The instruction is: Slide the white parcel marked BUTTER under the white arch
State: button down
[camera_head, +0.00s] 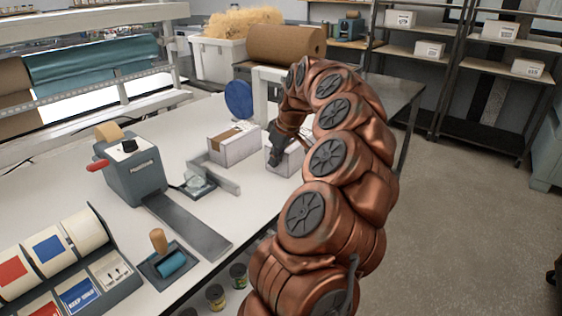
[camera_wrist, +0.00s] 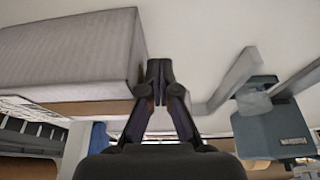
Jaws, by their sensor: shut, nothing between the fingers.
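A white parcel (camera_head: 285,158) stands on the table beside my gripper, partly hidden by it. A second white parcel (camera_head: 234,146) with a brown strip on top stands to its left. I cannot read BUTTER on either. The white arch (camera_head: 259,98) stands behind them, partly hidden by my arm. My gripper (camera_head: 274,158) is low over the table, shut and empty. In the wrist view its fingertips (camera_wrist: 158,68) are close beside a pale parcel (camera_wrist: 65,55); I cannot tell which parcel this is or whether they touch.
A brown paper roll (camera_head: 286,43) lies behind the arch and a blue disc (camera_head: 239,99) stands left of it. A grey angled rail (camera_head: 222,179), a tape dispenser (camera_head: 133,168) and a blue roller (camera_head: 171,263) are on the table's left. Shelves (camera_head: 470,65) stand at the right.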

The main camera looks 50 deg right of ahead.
jog(key=shift+d, duration=0.15)
jog(key=shift+w+d+p, duration=0.2)
jog(key=shift+d+p, duration=0.15)
jog(key=shift+d, duration=0.35)
jog(key=shift+w+d+p, duration=0.2)
jog(key=shift+d+p, duration=0.15)
jog(key=shift+d, duration=0.5)
jog(key=shift+w+d+r+p, duration=0.1)
jog(key=shift+w+d+p, duration=0.1)
jog(key=shift+d+p, duration=0.3)
jog(key=shift+w+d+p, duration=0.2)
jog(key=shift+d+p, duration=0.2)
jog(key=shift+d, duration=0.15)
jog(key=shift+w+d, duration=0.1)
jog(key=shift+d, duration=0.15)
jog(key=shift+d, duration=0.1)
